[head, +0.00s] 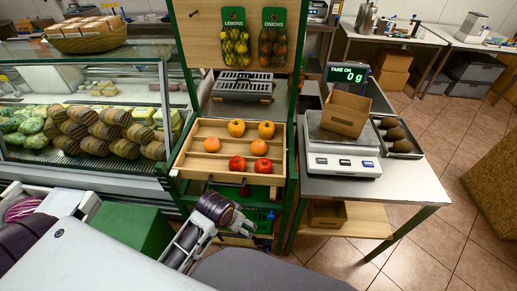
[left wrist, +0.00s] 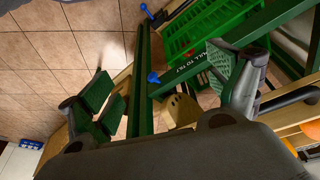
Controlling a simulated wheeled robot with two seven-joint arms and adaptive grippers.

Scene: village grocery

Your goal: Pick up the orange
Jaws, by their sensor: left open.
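A wooden tray (head: 178,161) on a green-framed stand holds several fruits. Two orange-coloured round fruits, one at the left (head: 211,144) and one right of the middle (head: 259,147), look like oranges. My left gripper (head: 246,228) is low in front of the stand, below the tray and apart from the fruits. In the left wrist view its fingers (left wrist: 168,95) are wide apart with nothing held, facing the green frame. Orange fruit shows partly at that view's right edge (left wrist: 311,127); which piece it is cannot be told. My right gripper is not in view.
Two yellow-orange fruits (head: 236,128) and two red fruits (head: 237,164) share the tray. A green crate (left wrist: 190,35) is below. A scale (head: 341,160) with a cardboard box (head: 345,114) stands on the table at right. A glass display counter (head: 90,100) borders the left.

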